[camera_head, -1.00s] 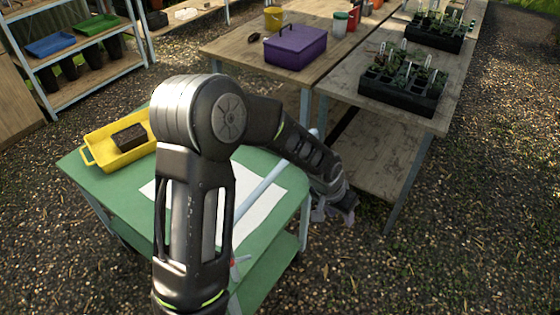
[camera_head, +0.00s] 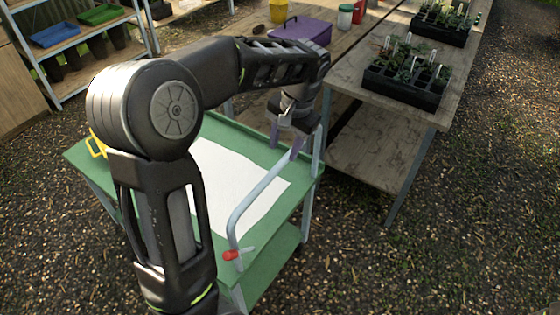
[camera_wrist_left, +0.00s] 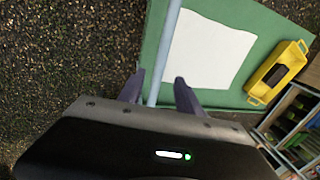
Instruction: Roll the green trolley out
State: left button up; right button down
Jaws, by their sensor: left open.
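The green trolley (camera_head: 287,168) stands in the middle of the head view, with a white sheet (camera_head: 235,185) on its top. A grey tubular handle (camera_head: 258,193) runs along its right side, with a red knob (camera_head: 230,255) at the near end. My left gripper (camera_head: 286,143) is at the far part of the handle, fingers pointing down. In the left wrist view, the open fingers (camera_wrist_left: 159,84) stand on either side of the handle bar (camera_wrist_left: 165,45), with visible gaps. My left arm hides much of the trolley's left part. My right gripper is not in view.
A yellow tray (camera_wrist_left: 291,54) holding a dark block lies on the trolley; the arm mostly hides it in the head view. Open gravel (camera_head: 430,250) lies to the right and front.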

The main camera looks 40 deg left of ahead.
aim_at(279, 165)
pick_arm(q)
jog(key=f, duration=0.3)
jog(key=a+f+p, duration=0.1)
jog(key=f, duration=0.3)
jog(key=shift+a, duration=0.15)
jog(key=shift+r, duration=0.1)
jog(key=shift+c, duration=0.2)
grip_shut()
dwell(0.9)
